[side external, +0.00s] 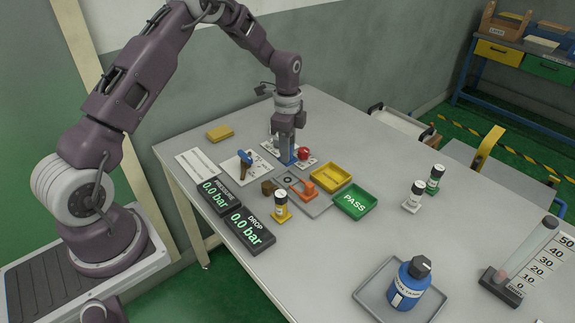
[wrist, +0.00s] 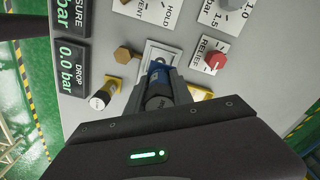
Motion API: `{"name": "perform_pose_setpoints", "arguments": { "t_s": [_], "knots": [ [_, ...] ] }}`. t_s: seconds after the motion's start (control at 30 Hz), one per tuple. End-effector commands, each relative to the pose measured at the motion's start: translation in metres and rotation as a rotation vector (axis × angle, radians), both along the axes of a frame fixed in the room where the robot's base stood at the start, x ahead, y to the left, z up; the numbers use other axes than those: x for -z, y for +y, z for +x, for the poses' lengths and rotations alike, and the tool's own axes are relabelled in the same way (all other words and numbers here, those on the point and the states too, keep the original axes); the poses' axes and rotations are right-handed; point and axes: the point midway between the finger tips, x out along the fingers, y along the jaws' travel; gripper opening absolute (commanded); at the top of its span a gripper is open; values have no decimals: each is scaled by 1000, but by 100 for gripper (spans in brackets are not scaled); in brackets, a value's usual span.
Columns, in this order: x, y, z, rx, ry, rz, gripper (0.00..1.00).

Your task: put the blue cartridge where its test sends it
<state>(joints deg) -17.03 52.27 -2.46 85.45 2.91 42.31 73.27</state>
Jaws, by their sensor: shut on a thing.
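My gripper (wrist: 158,88) is shut on the blue cartridge (wrist: 157,72), which shows a dark end and a blue body between the fingers. In the side view my gripper (side external: 287,158) points down over the test station, and the cartridge is mostly hidden there. In the wrist view the cartridge lies over a pale plate (wrist: 150,52); whether it touches is unclear. The grey fixture (side external: 317,208) carries an orange clamp (side external: 302,190). A green PASS tray (side external: 355,201) and a yellow tray (side external: 331,177) look empty. The pressure display (side external: 213,195) and drop display (side external: 249,231) read 0.0 bar.
A yellow cartridge (side external: 281,206) stands near the displays. A blue-handled valve (side external: 245,159) and a red relief knob (side external: 303,153) flank my gripper. A big blue bottle (side external: 408,284) sits in a grey tray.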

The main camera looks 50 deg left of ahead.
Motion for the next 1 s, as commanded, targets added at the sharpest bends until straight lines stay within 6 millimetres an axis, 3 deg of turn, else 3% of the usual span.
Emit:
{"name": "perform_pose_setpoints", "arguments": {
  "t_s": [0.1,0.27,0.5,0.67,0.77,1.0],
  "knots": [
    [-18,-2,3,-3,-1,1,0],
    [-19,-30,26,-39,22,4,0],
    [-18,-126,74,-43,16,8,0],
    [-21,-175,84,-7,3,3,0],
    [-13,-186,85,2,2,1,0],
    [37,-186,85,2,0,0,0]
  ]
}}
